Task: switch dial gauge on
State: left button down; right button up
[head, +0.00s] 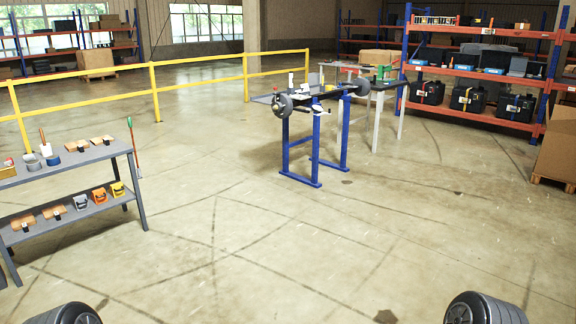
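I cannot make out a dial gauge for certain at this distance. A workbench with blue legs (316,150) stands in the middle distance, with small items on its dark top. A dark round disc (283,106) shows at its left end and another dark disc (362,87) at its right end. Small white and metallic parts (313,108) lie between them, too small to tell apart. Neither of my grippers is in view. Only rounded dark parts, apparently of my own arms, show at the bottom edge.
A grey two-level shelf table (68,208) with tools stands at left. A yellow railing (153,90) runs behind it. A blue-and-orange rack (470,73) with black cases stands at right, near a cardboard box (558,148). The concrete floor up to the workbench is clear.

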aim_at(317, 109)
jog(key=i+z, duration=0.1)
jog(key=i, duration=1.3)
jog(key=i+z, duration=0.15)
jog(key=i, duration=0.55)
jog(key=i+j+z, duration=0.1)
jog(key=i, duration=0.6)
jog(key=i+j, duration=0.25)
jog(key=i, duration=0.4)
jog(key=i+z, duration=0.2)
jog(key=i, duration=0.45)
jog(key=i+z, duration=0.15)
jog(key=i, duration=0.5)
jog(key=i+z, duration=0.2)
jog(key=i, duration=0.45)
jog(key=i+j+z, duration=0.15)
jog(key=i+j, duration=0.15)
jog(key=i, duration=0.3)
jog(key=i+j+z, duration=0.25)
jog(key=i, duration=0.15)
jog(key=i+j+z, duration=0.25)
jog(key=i+l, duration=0.1)
jog(key=i, duration=0.05)
